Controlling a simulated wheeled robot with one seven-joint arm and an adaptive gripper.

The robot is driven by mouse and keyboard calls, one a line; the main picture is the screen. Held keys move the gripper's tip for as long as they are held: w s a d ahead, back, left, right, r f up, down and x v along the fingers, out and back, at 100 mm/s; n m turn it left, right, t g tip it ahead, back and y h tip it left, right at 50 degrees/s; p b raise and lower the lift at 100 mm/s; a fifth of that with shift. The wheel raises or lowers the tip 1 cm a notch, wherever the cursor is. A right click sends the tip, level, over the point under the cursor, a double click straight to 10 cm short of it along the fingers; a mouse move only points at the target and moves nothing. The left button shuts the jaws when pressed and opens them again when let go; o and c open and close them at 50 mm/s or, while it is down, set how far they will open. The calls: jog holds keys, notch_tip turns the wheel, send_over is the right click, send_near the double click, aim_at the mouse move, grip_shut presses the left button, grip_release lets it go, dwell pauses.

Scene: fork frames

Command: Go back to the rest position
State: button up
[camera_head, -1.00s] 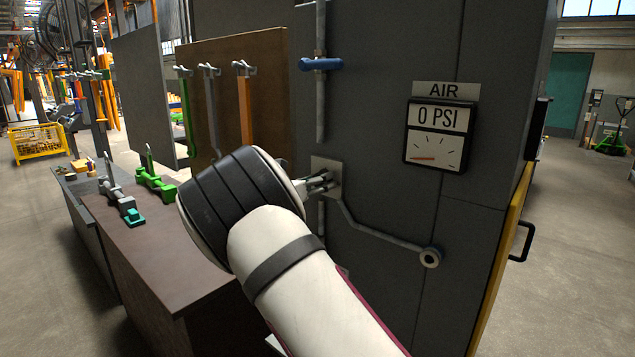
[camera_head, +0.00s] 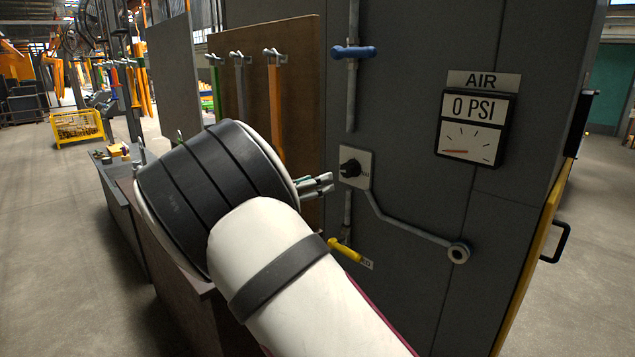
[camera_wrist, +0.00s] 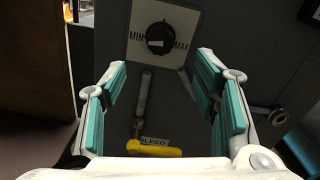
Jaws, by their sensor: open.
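My gripper (camera_head: 318,185) is open and empty, to the left of a black knob (camera_head: 350,168) on a pale plate and apart from it. My white and black arm covers part of the workbench in the head view. In the wrist view my gripper (camera_wrist: 160,66) has its teal-padded fingers spread wide. The knob (camera_wrist: 160,37), between MIN and MAX marks, shows beyond the fingertips with nothing between them.
A gauge (camera_head: 470,127) under an AIR sign reads 0 PSI on the grey cabinet. A blue valve handle (camera_head: 354,51) is above the knob, a yellow one (camera_head: 343,248) below, by a BLEED label (camera_wrist: 153,140). A brown tool board (camera_head: 262,110) stands behind my arm.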

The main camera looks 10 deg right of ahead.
jog(key=s+d+r+m+g+y, duration=0.1)
jog(key=s+d+m+g+y, duration=0.6)
jog(key=s+d+m, duration=0.8)
jog(key=s+a+m+y, duration=0.1)
jog(key=s+m, duration=0.3)
jog(key=s, duration=0.6)
jog(key=s+a+m+y, duration=0.2)
jog(key=s+m+y, duration=0.2)
jog(key=s, duration=0.6)
jog(key=s+a+m+t+y, duration=0.1)
jog(key=s+m, duration=0.3)
jog(key=s, duration=0.7)
jog(key=shift+a+f+m+y, duration=0.35)
jog(key=shift+a+y, duration=0.2)
jog(key=shift+y, duration=0.15)
jog(key=shift+s, duration=0.1)
